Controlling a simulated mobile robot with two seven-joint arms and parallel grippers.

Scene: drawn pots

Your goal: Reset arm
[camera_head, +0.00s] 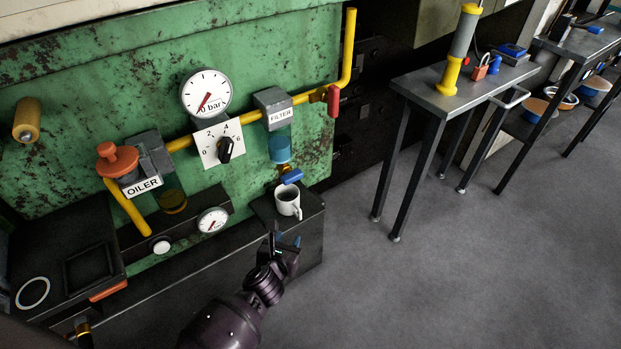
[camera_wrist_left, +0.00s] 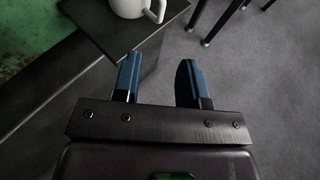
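My left gripper (camera_head: 288,243) is in front of the dark ledge in the head view, just below a white mug (camera_head: 288,201). In the left wrist view its two blue fingers (camera_wrist_left: 160,82) are apart with nothing between them. The mug stands upright on the ledge under the filter's blue valve handle (camera_head: 291,176). The mug also shows at the top of the left wrist view (camera_wrist_left: 134,8), beyond the fingers and not touching them. My right gripper is not in view.
A green panel (camera_head: 75,80) carries a yellow pipe (camera_head: 349,50), gauges (camera_head: 206,93), an oiler (camera_head: 142,186) and a filter (camera_head: 281,116). A dark metal table (camera_head: 420,85) with a grey-and-yellow cylinder (camera_head: 461,47) stands to the right. The grey floor (camera_head: 430,280) in front is clear.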

